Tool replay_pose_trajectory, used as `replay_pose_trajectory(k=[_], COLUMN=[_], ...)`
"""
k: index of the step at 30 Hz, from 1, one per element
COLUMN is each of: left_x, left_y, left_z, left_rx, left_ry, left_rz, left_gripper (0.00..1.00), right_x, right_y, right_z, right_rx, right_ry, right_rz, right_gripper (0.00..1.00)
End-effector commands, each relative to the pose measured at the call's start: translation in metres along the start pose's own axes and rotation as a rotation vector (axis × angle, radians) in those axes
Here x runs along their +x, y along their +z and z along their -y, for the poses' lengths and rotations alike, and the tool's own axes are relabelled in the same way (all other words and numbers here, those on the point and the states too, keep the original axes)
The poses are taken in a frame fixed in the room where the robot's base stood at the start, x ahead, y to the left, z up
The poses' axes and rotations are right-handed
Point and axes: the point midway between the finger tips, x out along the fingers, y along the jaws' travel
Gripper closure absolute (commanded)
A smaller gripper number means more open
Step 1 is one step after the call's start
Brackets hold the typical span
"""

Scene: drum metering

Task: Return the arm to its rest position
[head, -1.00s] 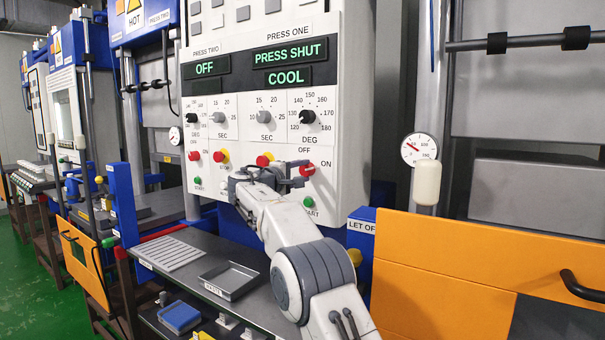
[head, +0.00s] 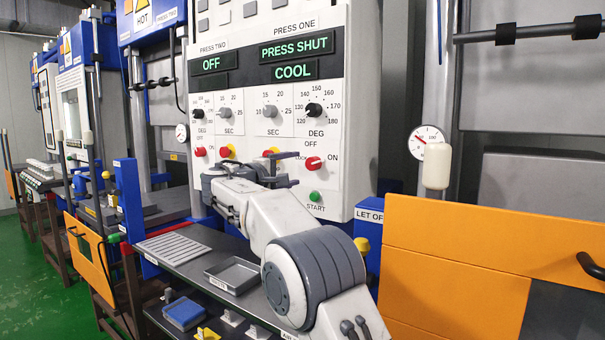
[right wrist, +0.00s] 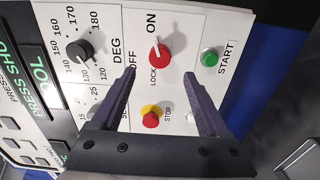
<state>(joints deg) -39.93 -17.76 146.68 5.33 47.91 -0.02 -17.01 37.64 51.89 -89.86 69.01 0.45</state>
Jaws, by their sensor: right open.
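My right gripper (head: 297,167) is open and empty in front of the white press control panel (head: 360,150). In the head view it stands just left of the red OFF/ON lock knob (head: 315,163). In the right wrist view the same gripper (right wrist: 160,78) has its two dark fingers spread, with the red lock knob (right wrist: 160,55) beyond the tips and apart from them. The red stop button on its yellow base (right wrist: 151,117) shows between the fingers. The green START button (head: 314,196) is clear of the gripper. My left gripper is not in view.
The panel display reads PRESS SHUT (head: 296,47) and COOL. Below are a shelf with a grey tray (head: 233,274), a slotted plate (head: 172,247) and a blue tray (head: 184,313). An orange panel (head: 470,250) and a gauge (head: 428,138) stand at right.

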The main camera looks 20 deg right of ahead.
Motion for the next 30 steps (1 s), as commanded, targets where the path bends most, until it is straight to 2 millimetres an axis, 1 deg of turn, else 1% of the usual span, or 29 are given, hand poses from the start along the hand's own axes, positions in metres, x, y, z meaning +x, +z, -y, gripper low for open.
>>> replay_pose_trajectory(k=[1,3,6,17,20,23,25,26,27,28,29,30], left_x=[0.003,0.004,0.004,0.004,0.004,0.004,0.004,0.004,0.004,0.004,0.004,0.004], left_y=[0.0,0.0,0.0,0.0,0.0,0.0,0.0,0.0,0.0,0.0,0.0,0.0], left_z=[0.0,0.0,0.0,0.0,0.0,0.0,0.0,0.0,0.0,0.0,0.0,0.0], left_rx=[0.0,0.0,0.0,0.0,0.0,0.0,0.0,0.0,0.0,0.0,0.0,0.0], left_ry=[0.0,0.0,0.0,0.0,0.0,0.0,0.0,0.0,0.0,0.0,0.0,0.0], left_rz=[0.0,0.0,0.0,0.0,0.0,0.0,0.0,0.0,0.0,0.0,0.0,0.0], left_gripper=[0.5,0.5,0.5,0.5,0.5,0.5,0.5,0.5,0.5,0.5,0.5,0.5], right_x=[-0.009,-0.016,-0.022,-0.025,-0.034,-0.057,-0.085,-0.099,-0.12,-0.136,-0.152,-0.174], right_y=[-0.001,-0.001,0.0,0.0,0.0,0.002,0.009,0.014,0.023,0.03,0.038,0.05], right_z=[0.001,0.001,0.0,0.001,0.012,0.042,0.073,0.088,0.108,0.123,0.138,0.157], right_rx=[0.0,0.0,-0.001,-0.001,-0.005,-0.015,-0.023,-0.027,-0.03,-0.033,-0.035,-0.036], right_ry=[0.0,0.0,0.0,-0.005,-0.058,-0.193,-0.332,-0.398,-0.487,-0.555,-0.619,-0.704], right_rz=[-0.002,-0.002,0.0,-0.002,-0.024,-0.075,-0.12,-0.138,-0.161,-0.175,-0.186,-0.199], right_gripper=[0.22,0.22,0.22,0.22,0.22,0.22,0.22,0.22,0.22,0.22,0.22,0.22])
